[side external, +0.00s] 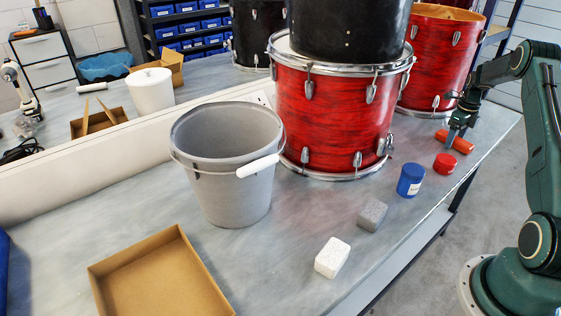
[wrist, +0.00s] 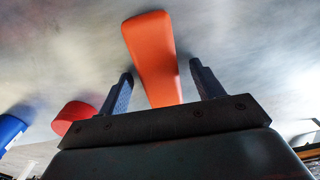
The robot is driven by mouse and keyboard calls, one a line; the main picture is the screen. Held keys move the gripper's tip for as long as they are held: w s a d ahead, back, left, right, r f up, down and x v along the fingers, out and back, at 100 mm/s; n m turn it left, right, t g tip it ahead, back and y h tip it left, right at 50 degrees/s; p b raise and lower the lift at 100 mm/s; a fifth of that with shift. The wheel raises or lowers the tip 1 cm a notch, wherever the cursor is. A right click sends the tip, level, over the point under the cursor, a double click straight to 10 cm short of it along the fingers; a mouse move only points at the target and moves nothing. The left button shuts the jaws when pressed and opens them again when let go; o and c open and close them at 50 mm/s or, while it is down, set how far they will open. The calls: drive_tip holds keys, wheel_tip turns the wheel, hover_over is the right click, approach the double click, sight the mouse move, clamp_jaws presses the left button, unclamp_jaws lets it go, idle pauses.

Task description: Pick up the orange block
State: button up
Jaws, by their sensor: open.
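The orange block (side external: 460,142) lies on the grey bench near its right end in the side view. In the wrist view the orange block (wrist: 153,55) is long and lies between and beyond my two fingers. My gripper (side external: 457,132) is low over the block in the side view, and its fingers hide part of it. In the wrist view my gripper (wrist: 162,80) is open, with a finger on each side of the block and a gap showing on both sides. Whether the fingers touch the bench cannot be told.
A red round piece (side external: 445,163) and a blue jar (side external: 411,180) stand close to the block. A grey block (side external: 372,215) and a white block (side external: 332,257) lie nearer the front. A red drum (side external: 335,115), a grey bucket (side external: 228,165) and a cardboard tray (side external: 160,275) stand left.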

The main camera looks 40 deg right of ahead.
drive_tip(key=c, duration=1.1)
drive_tip(key=shift+r, duration=0.2)
wheel_tip(320, 180, up, 20)
drive_tip(key=shift+f, duration=0.15)
idle(0.4)
